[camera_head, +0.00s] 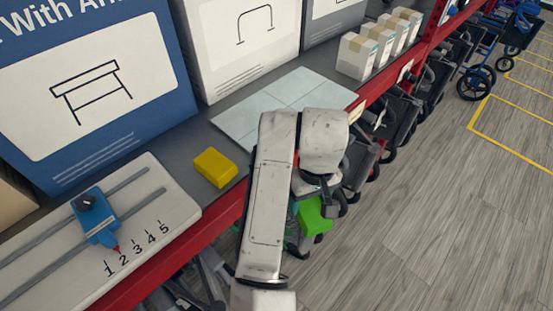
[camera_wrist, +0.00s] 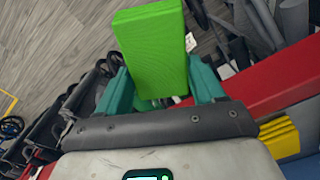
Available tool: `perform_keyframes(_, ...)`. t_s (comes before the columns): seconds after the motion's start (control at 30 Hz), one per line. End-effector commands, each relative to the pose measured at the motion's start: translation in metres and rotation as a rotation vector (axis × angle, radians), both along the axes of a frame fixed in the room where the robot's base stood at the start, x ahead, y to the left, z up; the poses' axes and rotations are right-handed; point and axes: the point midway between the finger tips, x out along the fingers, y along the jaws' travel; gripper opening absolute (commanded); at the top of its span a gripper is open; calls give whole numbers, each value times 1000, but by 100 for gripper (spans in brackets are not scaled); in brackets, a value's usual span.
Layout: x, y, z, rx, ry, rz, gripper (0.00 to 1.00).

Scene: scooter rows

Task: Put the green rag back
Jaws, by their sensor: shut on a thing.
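The green rag (camera_head: 314,214) shows as a bright green block in the head view, below the end of my arm and on the floor side of the shelf's red front edge. In the wrist view the green rag (camera_wrist: 152,45) stands out from between the teal fingers of my gripper (camera_wrist: 162,88). My gripper is shut on it. In the head view my arm hides most of the gripper (camera_head: 308,198).
A grey shelf has a red front edge (camera_head: 145,273). On it are a yellow block (camera_head: 215,167), a pale tiled panel (camera_head: 285,101), a numbered slider board (camera_head: 165,205), small white cartons (camera_head: 356,55) and large boxes (camera_head: 95,85). Scooters (camera_head: 395,120) stand below; the wooden floor (camera_head: 450,210) is open at right.

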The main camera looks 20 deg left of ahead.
Motion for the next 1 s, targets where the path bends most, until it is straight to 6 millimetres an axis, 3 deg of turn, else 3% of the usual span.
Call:
perform_keyframes(0.03, -7, -29, -19, -11, 2, -68, 40)
perform_keyframes(0.1, -14, -61, -39, -13, -1, -157, 40)
perform_keyframes(0.23, -24, -105, -67, -14, -3, -287, 40)
perform_keyframes(0.4, -32, -147, -92, -14, -6, -408, 40)
perform_keyframes(0.8, -39, -223, -129, -9, -15, -632, 40)
perform_keyframes(1.0, -35, -232, -129, -6, -18, -660, 40)
